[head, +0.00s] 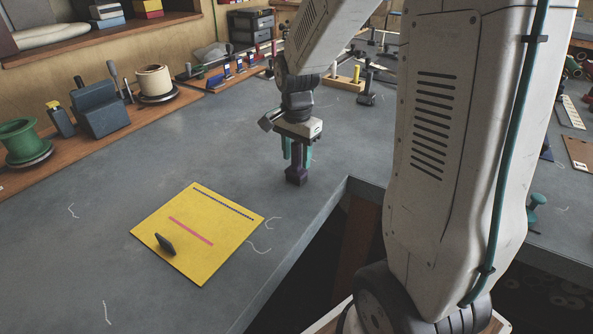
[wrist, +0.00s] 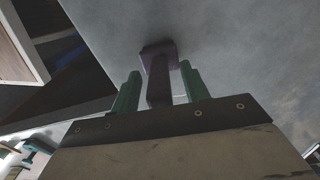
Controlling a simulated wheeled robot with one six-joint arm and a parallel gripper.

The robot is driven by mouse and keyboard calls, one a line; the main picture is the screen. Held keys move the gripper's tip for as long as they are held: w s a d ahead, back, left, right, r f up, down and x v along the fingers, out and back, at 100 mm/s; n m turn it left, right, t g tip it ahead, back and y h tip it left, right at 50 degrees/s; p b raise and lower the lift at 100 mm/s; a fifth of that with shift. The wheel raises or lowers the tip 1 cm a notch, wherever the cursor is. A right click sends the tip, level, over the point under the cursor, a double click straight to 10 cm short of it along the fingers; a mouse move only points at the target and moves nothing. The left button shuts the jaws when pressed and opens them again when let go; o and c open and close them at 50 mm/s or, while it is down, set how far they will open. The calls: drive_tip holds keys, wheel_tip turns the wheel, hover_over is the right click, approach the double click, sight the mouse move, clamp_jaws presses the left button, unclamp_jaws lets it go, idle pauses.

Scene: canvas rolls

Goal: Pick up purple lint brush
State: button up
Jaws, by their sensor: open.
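The purple lint brush (head: 296,176) stands upright on the grey table near its inner corner. In the wrist view the dark purple brush (wrist: 158,80) shows between my two green fingers, its wider head on the tabletop and its handle towards the palm. My gripper (head: 297,152) points down over the brush, with a finger on either side of the handle. It is open; in the wrist view the fingers (wrist: 160,82) stand apart from the handle with visible gaps. The top of the handle is hidden by the gripper in the head view.
A yellow mat (head: 215,255) with a small dark object (head: 166,244) lies at the front left. A green spool (head: 20,142), a dark block (head: 101,108) and a cream spool (head: 154,82) line the left shelf. The table edge drops off just right of the brush.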

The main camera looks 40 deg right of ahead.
clamp_jaws()
drive_tip(key=shift+r, duration=0.1)
drive_tip(key=shift+r, duration=0.55)
wheel_tip(320, 180, up, 2)
drive_tip(key=shift+r, duration=0.1)
drive_tip(key=d+r, duration=0.1)
drive_tip(key=d, duration=1.5)
drive_tip(key=shift+s+r, duration=0.2)
drive_tip(key=shift+r, duration=0.05)
